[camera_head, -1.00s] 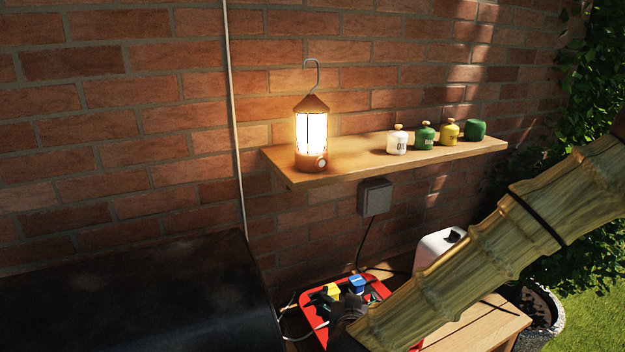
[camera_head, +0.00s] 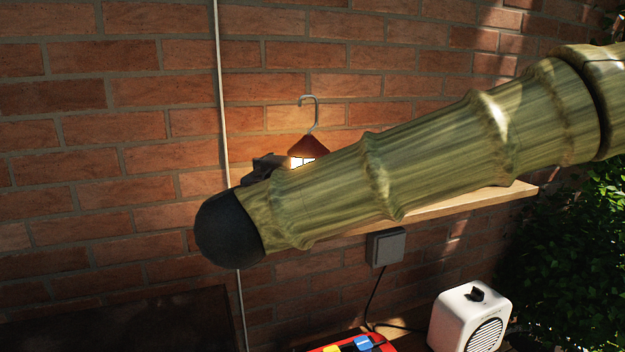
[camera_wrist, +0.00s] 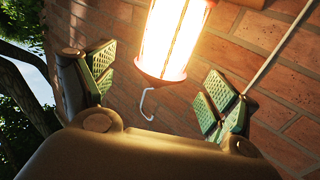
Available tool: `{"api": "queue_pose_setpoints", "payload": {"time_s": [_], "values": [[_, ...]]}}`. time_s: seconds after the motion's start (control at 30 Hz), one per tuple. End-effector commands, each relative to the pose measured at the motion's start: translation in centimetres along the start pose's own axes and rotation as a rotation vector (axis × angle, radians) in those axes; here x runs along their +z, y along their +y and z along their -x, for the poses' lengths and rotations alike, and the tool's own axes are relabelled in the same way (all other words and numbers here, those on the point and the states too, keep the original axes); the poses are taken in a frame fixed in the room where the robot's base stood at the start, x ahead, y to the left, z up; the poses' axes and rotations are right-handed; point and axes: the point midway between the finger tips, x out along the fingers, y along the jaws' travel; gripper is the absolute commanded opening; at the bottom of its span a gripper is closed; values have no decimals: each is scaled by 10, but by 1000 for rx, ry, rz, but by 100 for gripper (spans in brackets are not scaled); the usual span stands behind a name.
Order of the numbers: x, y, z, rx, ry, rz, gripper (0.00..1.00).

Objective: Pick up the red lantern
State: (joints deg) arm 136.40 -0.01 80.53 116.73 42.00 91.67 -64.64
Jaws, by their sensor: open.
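The red lantern (camera_head: 307,147) is lit, with a red-orange cap and a grey wire hook. In the head view its cap, hook and a sliver of glowing glass show above my arm; its base is hidden. In the wrist view the lantern (camera_wrist: 172,38) appears upside down, with its hook towards my gripper and its far end out of frame. My gripper (camera_wrist: 158,80) is open, with one green-padded finger on each side of the lantern's cap end in that picture. Neither finger visibly touches it. In the head view my arm hides most of the gripper.
The wooden shelf (camera_head: 508,192) runs along the brick wall, partly behind my arm; its jars are hidden. Below are a grey wall box (camera_head: 386,247), a white speaker-like box (camera_head: 470,318) and a red tray (camera_head: 384,341). A pale vertical pipe (camera_head: 219,90) runs left of the lantern.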

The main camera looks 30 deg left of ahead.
Motion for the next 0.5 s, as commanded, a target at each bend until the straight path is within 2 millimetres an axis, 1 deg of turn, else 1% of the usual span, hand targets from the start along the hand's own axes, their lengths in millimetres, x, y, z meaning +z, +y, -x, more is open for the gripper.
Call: {"api": "queue_pose_setpoints", "payload": {"time_s": [0.03, 0.13, 0.37, 0.5], "values": [[0, -2, -7, -2, -2, 0, 87], [0, -3, -16, -3, -2, 1, 87], [2, -3, -25, -4, -1, 1, 87], [4, -2, -36, -3, -3, 0, 87]]}}
